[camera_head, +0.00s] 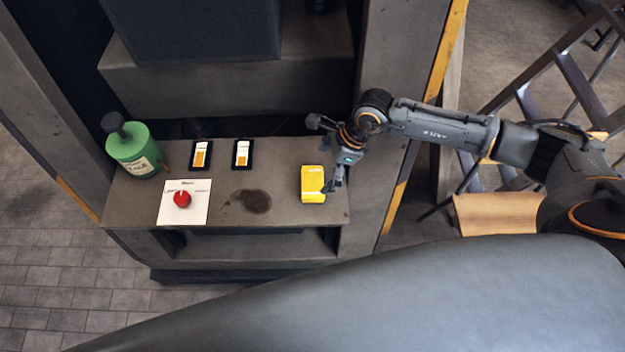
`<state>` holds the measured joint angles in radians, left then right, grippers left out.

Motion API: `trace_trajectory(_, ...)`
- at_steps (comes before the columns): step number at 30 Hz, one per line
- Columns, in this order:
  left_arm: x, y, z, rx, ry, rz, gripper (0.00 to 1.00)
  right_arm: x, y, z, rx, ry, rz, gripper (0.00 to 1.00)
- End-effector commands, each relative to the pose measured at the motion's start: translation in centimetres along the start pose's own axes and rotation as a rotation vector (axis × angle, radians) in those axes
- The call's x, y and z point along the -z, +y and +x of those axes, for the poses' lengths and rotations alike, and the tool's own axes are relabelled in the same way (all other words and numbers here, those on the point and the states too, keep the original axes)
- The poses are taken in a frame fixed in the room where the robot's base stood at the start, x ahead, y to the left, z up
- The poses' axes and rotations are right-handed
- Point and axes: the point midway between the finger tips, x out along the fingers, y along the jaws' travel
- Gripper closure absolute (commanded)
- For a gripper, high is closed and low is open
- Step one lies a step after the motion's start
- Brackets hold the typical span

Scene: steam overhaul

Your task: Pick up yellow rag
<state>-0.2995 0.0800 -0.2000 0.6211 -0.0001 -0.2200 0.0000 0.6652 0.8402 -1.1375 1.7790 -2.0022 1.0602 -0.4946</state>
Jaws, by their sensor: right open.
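The yellow rag (312,184) is a small folded block lying near the right end of the grey workbench shelf (285,152). My right gripper (336,186) comes in from the right and points down at the rag's right side. It is open, with its fingers beside the rag's right edge. I cannot tell whether a finger touches the rag. My left gripper is not in view.
A dark stain (251,201) marks the shelf left of the rag. A ladder (570,75) stands at the right.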

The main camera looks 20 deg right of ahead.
Motion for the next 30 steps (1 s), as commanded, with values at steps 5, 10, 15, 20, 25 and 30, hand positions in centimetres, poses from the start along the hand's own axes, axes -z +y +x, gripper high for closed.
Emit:
trace_trajectory(5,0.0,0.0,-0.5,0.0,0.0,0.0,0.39,-0.1,0.1,1.0,-0.002,0.001,0.0,0.0)
trace_trajectory(10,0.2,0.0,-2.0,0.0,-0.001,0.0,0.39,-0.3,0.3,3.0,-0.004,0.0,0.001,0.0)
trace_trajectory(15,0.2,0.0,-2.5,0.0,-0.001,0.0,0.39,-0.2,0.3,5.2,-0.003,-0.001,0.001,0.0)
trace_trajectory(20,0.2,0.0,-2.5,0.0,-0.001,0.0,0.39,-0.1,0.2,5.9,-0.001,0.0,0.0,0.0)
trace_trajectory(25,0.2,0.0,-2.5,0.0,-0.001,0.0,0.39,-0.1,0.2,5.9,-0.001,-0.001,0.0,0.0)
trace_trajectory(30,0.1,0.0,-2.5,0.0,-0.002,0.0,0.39,-0.1,0.2,5.9,-0.001,-0.001,0.0,0.35)
